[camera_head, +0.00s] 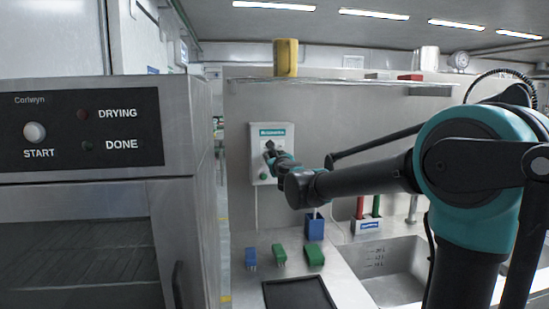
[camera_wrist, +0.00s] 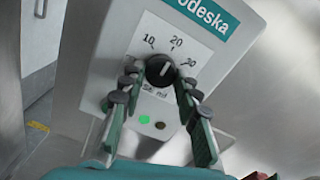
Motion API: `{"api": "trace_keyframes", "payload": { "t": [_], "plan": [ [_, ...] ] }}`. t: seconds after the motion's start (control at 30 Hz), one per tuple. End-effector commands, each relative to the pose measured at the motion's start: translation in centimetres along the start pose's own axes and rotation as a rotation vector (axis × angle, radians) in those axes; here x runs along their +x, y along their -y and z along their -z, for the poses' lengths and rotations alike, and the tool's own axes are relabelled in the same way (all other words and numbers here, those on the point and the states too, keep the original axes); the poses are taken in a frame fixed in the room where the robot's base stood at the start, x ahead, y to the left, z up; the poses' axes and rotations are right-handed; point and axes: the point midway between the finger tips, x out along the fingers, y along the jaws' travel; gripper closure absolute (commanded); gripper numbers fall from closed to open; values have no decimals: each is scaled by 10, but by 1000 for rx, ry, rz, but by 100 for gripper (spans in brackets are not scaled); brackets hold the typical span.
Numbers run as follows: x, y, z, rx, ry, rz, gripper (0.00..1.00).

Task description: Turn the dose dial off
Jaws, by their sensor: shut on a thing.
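The dose dial (camera_wrist: 159,70) is a round black knob on the white front of a wall-mounted box (camera_head: 286,136) with a teal name strip. Marks 10, 20 and 30 run around the dial, with smaller, hard-to-read lettering below it. The dial's light pointer mark is too small to read surely. My gripper (camera_wrist: 158,76) has its two fingers on either side of the dial, shut on it. In the head view my gripper (camera_head: 272,153) is at the box's front and hides the dial. A green light (camera_wrist: 144,119) sits below the dial, with a small brownish round spot beside it.
A steel machine (camera_head: 95,180) stands close on the left. A shelf (camera_head: 340,84) with a yellow container (camera_head: 286,57) runs above the box. Green blocks (camera_head: 280,254), a blue holder (camera_head: 315,229), a dark tray (camera_head: 300,282) and a sink (camera_head: 395,265) are below.

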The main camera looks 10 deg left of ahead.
Motion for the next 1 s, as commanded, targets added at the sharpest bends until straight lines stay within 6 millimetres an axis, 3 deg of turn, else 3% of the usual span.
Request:
{"api": "trace_keyframes", "payload": {
  "t": [0.37,1.0],
  "plan": [
    [0,1,0,-201,0,0,97],
    [0,3,-1,-806,0,0,97]
  ]
}}
